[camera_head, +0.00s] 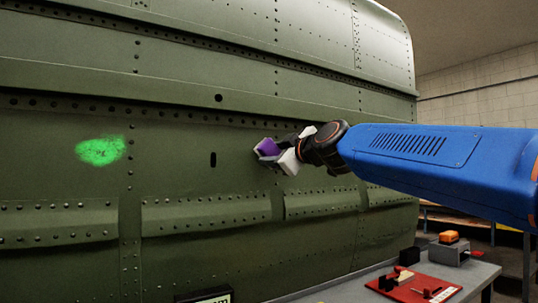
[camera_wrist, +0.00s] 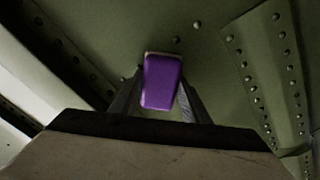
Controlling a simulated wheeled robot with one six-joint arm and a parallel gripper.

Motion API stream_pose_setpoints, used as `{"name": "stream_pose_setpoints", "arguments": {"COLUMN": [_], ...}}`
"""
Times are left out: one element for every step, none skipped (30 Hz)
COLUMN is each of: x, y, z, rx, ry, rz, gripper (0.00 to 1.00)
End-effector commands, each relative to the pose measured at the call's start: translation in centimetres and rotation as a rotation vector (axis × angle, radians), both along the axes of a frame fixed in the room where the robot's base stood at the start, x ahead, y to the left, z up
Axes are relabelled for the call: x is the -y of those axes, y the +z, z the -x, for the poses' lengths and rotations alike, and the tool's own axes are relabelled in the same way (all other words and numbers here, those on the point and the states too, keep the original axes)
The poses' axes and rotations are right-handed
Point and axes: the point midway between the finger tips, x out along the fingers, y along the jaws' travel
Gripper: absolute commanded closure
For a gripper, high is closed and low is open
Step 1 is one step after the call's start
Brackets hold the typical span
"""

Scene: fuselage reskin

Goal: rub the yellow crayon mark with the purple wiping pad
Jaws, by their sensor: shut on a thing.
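The purple wiping pad (camera_head: 267,147) is held in my gripper (camera_head: 273,158), close to the green riveted fuselage skin (camera_head: 190,110) in the head view. The pad also shows in the wrist view (camera_wrist: 162,82), upright between the two fingers, with a pale edge at its top. I cannot tell whether it touches the skin. No yellow crayon mark shows in either view. A bright green scribbled patch (camera_head: 101,151) is on the skin, well to the left of the pad and at about the same height.
A grey bench (camera_head: 345,291) stands at the lower right. Raised seams and rivet rows cross the skin. A small dark slot (camera_head: 213,159) lies between patch and pad.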

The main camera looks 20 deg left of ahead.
Motion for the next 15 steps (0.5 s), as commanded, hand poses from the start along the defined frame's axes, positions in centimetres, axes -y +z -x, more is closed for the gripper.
{"name": "stream_pose_setpoints", "arguments": {"x": [0.3, 0.4, 0.6, 0.7, 0.8, 1.0, 1.0, 1.1, 1.2, 1.2, 1.2, 1.3, 1.3, 1.4, 1.5], "y": [0.0, 0.0, 0.0, 0.0, 0.0, 0.0, -0.1, -0.1, -0.1, -0.1, -0.1, -0.1, -0.1, -0.1, -0.1], "z": [-0.4, -0.6, -0.8, -1.0, -1.2, -1.3, -1.5, -1.6, -1.7, -1.7, -1.8, -1.8, -1.9, -1.9, -2.1], "rx": [-0.001, 0.000, -0.002, 0.000, -0.001, -0.001, 0.000, -0.001, -0.001, -0.001, 0.000, 0.000, 0.000, 0.000, 0.000], "ry": [-0.001, -0.002, -0.003, -0.003, -0.003, -0.001, -0.001, -0.001, -0.001, -0.001, -0.001, -0.001, -0.001, -0.001, -0.002], "rz": [-0.001, -0.001, -0.001, 0.000, -0.001, -0.001, 0.000, 0.000, 0.000, 0.000, 0.001, 0.001, 0.001, 0.001, 0.001], "gripper": [0.79, 0.79, 0.79, 0.79, 0.79, 0.79, 0.79, 0.79, 0.79, 0.79, 0.79, 0.79, 0.79, 0.79, 0.79]}}
